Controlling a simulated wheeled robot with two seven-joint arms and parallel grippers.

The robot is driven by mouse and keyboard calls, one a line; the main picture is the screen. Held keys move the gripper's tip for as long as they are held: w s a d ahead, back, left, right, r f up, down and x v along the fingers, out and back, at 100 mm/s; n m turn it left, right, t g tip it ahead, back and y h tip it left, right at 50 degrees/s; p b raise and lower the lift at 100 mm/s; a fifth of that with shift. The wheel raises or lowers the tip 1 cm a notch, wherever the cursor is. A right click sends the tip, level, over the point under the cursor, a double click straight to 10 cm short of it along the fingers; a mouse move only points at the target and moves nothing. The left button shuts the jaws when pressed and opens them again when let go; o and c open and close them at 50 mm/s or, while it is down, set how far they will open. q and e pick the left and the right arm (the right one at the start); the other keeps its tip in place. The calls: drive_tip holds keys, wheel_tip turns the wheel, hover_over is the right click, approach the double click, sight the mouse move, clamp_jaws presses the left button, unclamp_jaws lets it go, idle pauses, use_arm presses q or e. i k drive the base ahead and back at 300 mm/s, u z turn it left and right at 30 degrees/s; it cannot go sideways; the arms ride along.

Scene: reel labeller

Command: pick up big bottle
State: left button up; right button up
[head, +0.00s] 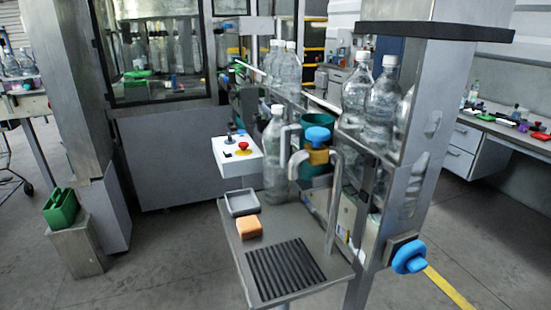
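A big clear bottle (276,160) with a pale cap stands upright at the back of a small grey metal table (236,262), beside a white control box. More big clear bottles (354,98) of similar look stand on the raised conveyor to the right, partly hidden by the steel post. Further clear bottles (289,68) stand in line farther back on the conveyor. I cannot tell which one is the task's bottle. Neither of my grippers shows in the head view.
The table bears a grey tray (241,203), an orange block (248,227) and a black ribbed mat (285,270). A control box (236,155) with a red button, a bent handle (336,185) and a steel post (421,150) stand close by.

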sight(277, 185)
drive_tip(key=u, duration=1.9)
drive_tip(key=i, duration=2.3)
drive_tip(key=z, duration=3.45)
